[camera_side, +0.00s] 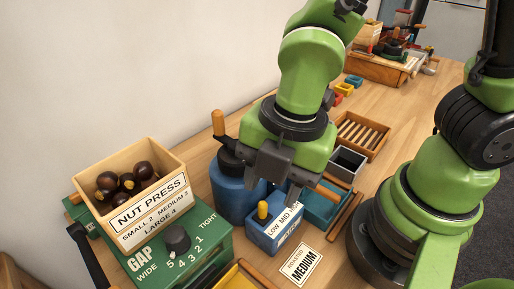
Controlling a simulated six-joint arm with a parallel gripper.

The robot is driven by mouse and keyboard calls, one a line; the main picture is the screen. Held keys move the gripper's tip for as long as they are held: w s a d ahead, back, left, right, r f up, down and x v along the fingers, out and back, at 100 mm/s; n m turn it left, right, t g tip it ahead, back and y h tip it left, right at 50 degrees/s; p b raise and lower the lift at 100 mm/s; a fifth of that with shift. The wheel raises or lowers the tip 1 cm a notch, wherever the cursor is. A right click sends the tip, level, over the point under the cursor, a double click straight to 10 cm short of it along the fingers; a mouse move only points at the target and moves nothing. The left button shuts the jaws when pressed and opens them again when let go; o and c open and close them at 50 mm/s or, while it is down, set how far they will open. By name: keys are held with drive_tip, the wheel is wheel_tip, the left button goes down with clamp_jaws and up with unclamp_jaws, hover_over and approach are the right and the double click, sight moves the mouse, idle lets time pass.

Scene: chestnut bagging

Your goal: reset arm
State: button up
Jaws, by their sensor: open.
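My gripper (270,192) points down near the middle of the side view, with its dark fingers apart. It is over or just in front of a blue box labelled LOW MID (265,238), which has an orange-tipped knob. No object shows between the fingers. A blue round canister (231,190) with a dark top and a wooden handle stands just left of my gripper and is partly covered by it. I cannot tell the exact gap between the fingers and the box.
A green NUT PRESS (205,245) with a dial and a wooden hopper (150,212) of chestnuts stands at left. A MEDIUM card (301,264) lies in front. Teal bin (322,207), grey bin (347,164) and slatted wooden tray (362,133) stand behind right. The wall is at left.

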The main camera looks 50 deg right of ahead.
sight(263, 203)
drive_tip(key=s+a+f+n+g+h, duration=0.1)
drive_tip(key=s+a+f+n, duration=0.25)
drive_tip(key=f+n, duration=0.4)
drive_tip(key=shift+n, duration=0.55)
drive_tip(key=w+d, duration=0.2)
drive_tip(key=w+d+f, duration=0.1)
drive_tip(key=w+d, duration=0.1)
drive_tip(key=w, duration=0.1)
drive_tip(key=shift+f, duration=0.2)
drive_tip(key=shift+w+d, duration=0.3)
drive_tip(key=shift+w, duration=0.3)
drive_tip(key=shift+r, duration=3.5)
clamp_jaws()
